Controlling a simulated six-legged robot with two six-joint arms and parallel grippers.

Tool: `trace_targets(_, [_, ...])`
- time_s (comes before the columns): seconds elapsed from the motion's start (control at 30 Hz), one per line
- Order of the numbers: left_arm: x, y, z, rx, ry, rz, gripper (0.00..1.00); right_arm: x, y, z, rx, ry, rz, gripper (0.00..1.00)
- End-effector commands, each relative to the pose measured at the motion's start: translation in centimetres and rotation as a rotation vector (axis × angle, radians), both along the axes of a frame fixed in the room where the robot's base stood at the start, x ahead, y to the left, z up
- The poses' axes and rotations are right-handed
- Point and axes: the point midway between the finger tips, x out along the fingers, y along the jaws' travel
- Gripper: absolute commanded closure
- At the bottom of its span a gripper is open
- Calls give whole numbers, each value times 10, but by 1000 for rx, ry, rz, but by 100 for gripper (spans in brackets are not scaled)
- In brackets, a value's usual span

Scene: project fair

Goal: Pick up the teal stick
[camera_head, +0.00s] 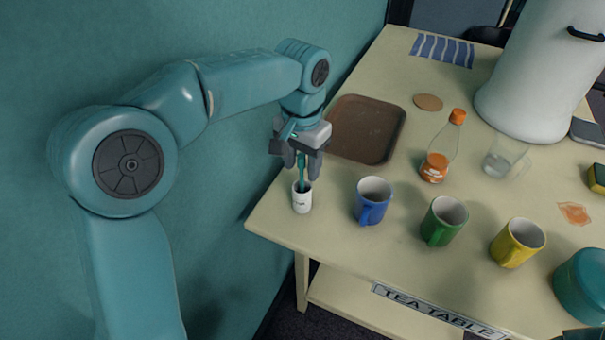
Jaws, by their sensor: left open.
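The teal stick (301,176) stands upright in a small white cup (302,199) near the table's left corner. My left gripper (303,170) points down above the cup, with its fingers open on either side of the stick's upper part. The stick's top is partly hidden by the gripper. I cannot tell whether the fingers touch the stick. My right gripper does not show.
A blue mug (372,201), a green mug (443,221) and a yellow mug (517,242) stand along the front of the table (330,235). A brown tray (366,130) lies behind the cup. An orange-capped bottle (440,150) and a clear glass (502,160) stand behind the mugs.

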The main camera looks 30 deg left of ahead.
Motion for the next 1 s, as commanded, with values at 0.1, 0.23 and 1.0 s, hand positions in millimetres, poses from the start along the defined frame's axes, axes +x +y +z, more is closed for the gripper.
trace_targets(0.1, [1,0,-15,0,2,0,51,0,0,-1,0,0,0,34])
trace_targets(0.23, [1,0,-19,0,0,0,51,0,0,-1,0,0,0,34])
trace_targets(1.0, [2,-1,-8,0,-2,0,100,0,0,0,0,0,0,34])
